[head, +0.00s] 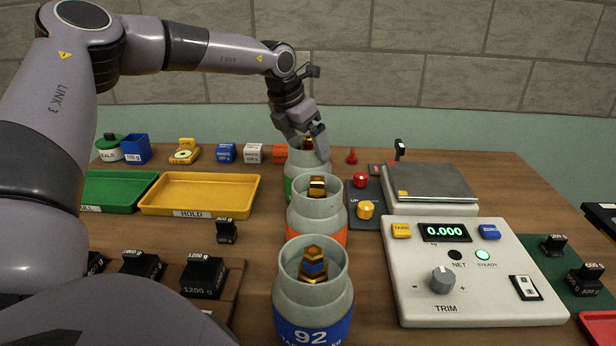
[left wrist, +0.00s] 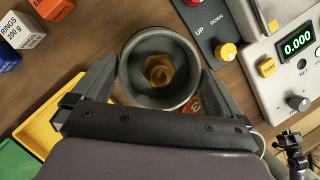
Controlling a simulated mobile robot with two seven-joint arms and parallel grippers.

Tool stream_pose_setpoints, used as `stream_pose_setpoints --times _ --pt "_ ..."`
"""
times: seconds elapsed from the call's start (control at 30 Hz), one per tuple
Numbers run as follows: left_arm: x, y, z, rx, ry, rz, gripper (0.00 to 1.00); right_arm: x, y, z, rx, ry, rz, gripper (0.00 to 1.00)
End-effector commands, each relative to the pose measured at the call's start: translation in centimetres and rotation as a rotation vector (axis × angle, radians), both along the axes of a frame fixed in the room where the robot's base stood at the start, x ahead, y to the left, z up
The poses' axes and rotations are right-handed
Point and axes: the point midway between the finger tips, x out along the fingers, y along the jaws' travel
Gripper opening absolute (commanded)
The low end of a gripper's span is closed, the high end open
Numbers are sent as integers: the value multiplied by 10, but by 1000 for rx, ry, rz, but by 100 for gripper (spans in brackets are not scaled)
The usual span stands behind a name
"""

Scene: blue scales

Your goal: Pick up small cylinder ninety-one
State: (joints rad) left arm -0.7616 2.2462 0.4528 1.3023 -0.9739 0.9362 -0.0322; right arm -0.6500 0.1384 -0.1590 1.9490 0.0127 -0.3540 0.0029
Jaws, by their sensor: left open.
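Three grey open-topped cylinders stand in a row, each with a brass part inside. The nearest has a blue band reading 92 (head: 313,300). The middle one has an orange band (head: 318,222); its number is hidden. The far one (head: 298,168) has a green band, mostly hidden, with no number showing. My left gripper (head: 316,140) is open at the far cylinder's top. In the left wrist view, its fingers (left wrist: 160,90) lie on both sides of a round grey rim (left wrist: 128,78). Contact cannot be told. My right gripper is not seen.
A scale (head: 480,290) reading 0.000 and a control panel with red (head: 360,180) and yellow knobs (head: 365,210) stand at right. A yellow tray (head: 200,192), a green tray (head: 115,190) and black weights (head: 203,275) are at left. Small boxes (head: 253,153) line the back.

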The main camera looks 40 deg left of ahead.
Motion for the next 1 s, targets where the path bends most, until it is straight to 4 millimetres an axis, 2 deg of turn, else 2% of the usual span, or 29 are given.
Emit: stream_pose_setpoints --times 0.27,0.3,0.37,0.5,0.57,1.0 --pt "1 0 -3 0 -1 0 100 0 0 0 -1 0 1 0" --pt "1 0 -3 0 -1 0 94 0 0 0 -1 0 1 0" --pt "1 0 -3 0 -1 -1 74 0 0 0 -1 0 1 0" --pt "1 0 -2 0 -1 0 28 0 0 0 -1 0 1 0" --pt "1 0 -2 0 -1 0 9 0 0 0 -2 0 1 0" --pt "4 -1 9 0 -12 -1 7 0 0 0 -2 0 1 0"
